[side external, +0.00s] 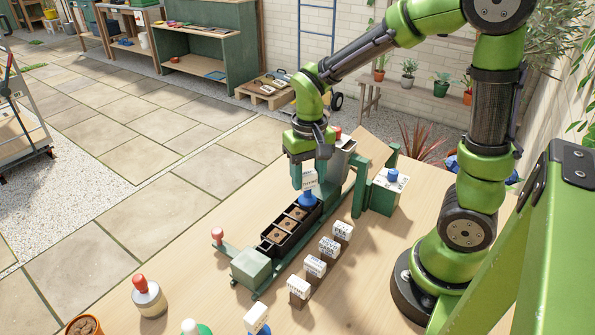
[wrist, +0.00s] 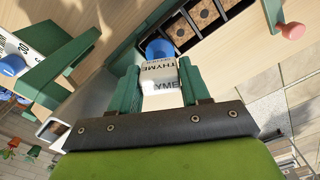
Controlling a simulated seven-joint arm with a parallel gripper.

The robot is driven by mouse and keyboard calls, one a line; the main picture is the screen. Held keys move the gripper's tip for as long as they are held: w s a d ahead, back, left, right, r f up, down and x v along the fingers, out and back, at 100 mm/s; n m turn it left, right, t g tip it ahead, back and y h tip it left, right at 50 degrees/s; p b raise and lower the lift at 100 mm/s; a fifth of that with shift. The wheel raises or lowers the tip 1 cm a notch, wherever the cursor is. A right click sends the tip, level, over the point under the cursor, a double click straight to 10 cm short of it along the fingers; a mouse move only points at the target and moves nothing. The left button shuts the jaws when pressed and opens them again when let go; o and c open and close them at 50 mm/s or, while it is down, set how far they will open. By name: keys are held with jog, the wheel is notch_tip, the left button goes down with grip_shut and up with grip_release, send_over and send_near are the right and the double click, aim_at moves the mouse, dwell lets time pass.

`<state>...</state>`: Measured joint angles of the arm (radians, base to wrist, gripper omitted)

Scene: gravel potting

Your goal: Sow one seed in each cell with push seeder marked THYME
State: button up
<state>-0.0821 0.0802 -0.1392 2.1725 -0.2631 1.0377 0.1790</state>
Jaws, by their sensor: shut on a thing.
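My gripper (side external: 308,176) is shut on a push seeder with a white body and a blue lower end (side external: 308,200). In the wrist view the seeder (wrist: 160,72) sits between my green fingers, and its label reads THYME. It looks upright, at the far end of the black cell tray (side external: 265,247). The tray also shows in the wrist view (wrist: 228,17). Several brown soil cells with dark central holes are visible in it. The seeder and gripper hide the far end, and I cannot tell whether the blue end touches a cell.
A green frame holds the tray, with a pale green block (side external: 251,268) at its near end and a pink knob (side external: 217,233) beside it. Several labelled blocks (side external: 315,267) stand in a row to the right. A green box with a blue knob (side external: 390,188) stands behind them.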

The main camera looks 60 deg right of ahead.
jog(key=shift+f, duration=0.3)
dwell(0.5)
jog(key=shift+r, duration=1.5)
jog(key=shift+a+f, duration=0.3)
jog(key=shift+a, duration=0.35)
jog(key=shift+a+f, duration=0.25)
jog(key=shift+a, duration=0.35)
jog(key=shift+a+f, duration=0.3)
jog(key=shift+a, duration=0.35)
jog(key=shift+f, duration=0.6)
